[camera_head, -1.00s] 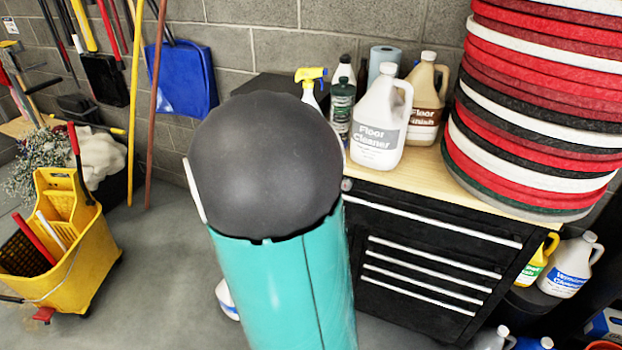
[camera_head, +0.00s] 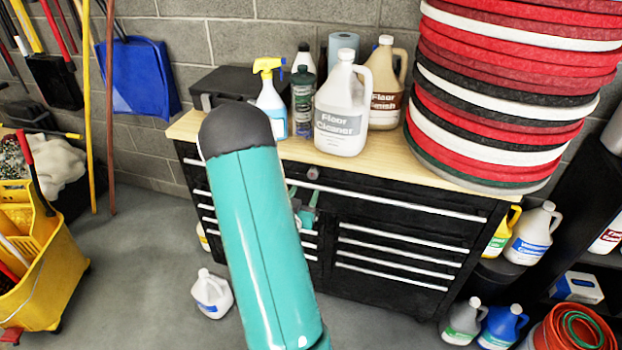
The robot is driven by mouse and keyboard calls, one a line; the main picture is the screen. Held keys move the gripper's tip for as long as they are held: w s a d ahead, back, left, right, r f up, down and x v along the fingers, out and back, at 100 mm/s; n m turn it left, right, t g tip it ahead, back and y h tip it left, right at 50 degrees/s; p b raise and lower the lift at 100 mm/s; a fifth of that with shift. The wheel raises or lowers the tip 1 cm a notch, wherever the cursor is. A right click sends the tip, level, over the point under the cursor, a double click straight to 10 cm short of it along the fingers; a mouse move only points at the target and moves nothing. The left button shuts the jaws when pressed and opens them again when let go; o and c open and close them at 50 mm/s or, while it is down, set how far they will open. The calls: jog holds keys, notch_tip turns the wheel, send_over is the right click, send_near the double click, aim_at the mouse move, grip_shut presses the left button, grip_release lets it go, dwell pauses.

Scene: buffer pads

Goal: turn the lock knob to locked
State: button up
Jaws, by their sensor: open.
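The lock knob (camera_head: 313,173) is a small round dark grey knob at the top of the black tool cabinet's front (camera_head: 385,190), just under the wooden top. Its turn position is too small to tell. My gripper (camera_head: 307,205) shows only in part, just below and a little left of the knob, in front of the drawers. It is open, and I see nothing in it. My teal arm hides part of the cabinet's left side and part of the gripper. Whether the gripper touches the knob cannot be told.
On the wooden top (camera_head: 410,172) stand a Floor Cleaner jug (camera_head: 341,110), a spray bottle (camera_head: 271,98) and a stack of red, white and black pads (camera_head: 500,90). A yellow mop bucket (camera_head: 45,270) stands left.

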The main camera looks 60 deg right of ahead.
aim_at(312, 175)
jog(key=d, duration=0.2)
jog(key=w+d, duration=0.1)
jog(key=d, duration=0.5)
jog(key=shift+w, duration=0.2)
jog(key=c, duration=1)
jog(key=shift+o, duration=0.2)
